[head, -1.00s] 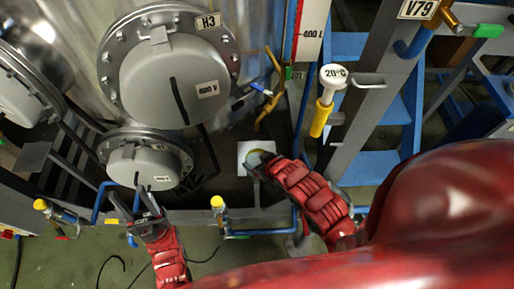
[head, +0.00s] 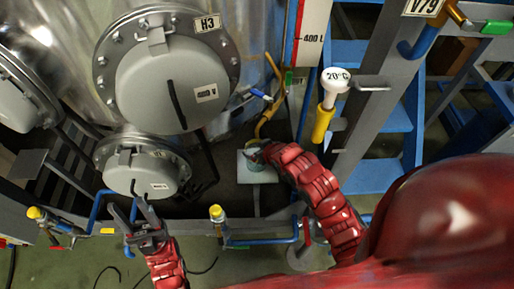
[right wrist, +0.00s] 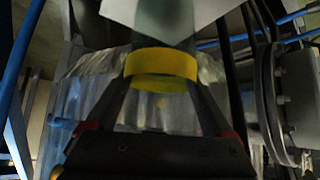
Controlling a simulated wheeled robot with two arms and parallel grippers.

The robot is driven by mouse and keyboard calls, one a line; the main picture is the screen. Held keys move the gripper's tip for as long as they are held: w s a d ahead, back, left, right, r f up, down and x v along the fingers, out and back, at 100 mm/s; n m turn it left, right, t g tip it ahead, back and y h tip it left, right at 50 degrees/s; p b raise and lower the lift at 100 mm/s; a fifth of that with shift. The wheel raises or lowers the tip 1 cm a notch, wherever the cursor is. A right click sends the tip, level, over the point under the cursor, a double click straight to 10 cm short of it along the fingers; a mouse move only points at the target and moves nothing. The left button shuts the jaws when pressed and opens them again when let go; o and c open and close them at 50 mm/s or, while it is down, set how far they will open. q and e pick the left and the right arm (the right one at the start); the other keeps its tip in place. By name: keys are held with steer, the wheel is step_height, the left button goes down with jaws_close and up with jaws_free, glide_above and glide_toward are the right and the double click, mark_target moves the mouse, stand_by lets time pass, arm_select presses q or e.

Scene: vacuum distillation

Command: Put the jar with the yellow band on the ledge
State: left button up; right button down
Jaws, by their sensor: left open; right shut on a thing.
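The jar with the yellow band (right wrist: 162,64) is clear, and its band shows between my right gripper's fingers in the right wrist view. My right gripper (head: 257,153) is shut on it. In the head view the jar is mostly hidden by the gripper, over the far part of a small pale square ledge (head: 265,177). The ledge also shows at the top of the right wrist view (right wrist: 185,10). I cannot tell whether the jar touches it. My left gripper (head: 141,216) is open and empty below the small round hatch.
A steel tank with a large round hatch (head: 170,85) and a smaller hatch (head: 142,172) stands on the left. A yellow-handled thermometer (head: 327,105) and a level scale (head: 312,38) are near the right arm. Blue pipes with a yellow-capped valve (head: 217,213) run along the front.

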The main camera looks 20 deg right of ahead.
steer(key=shift+f, duration=0.15)
jaws_free()
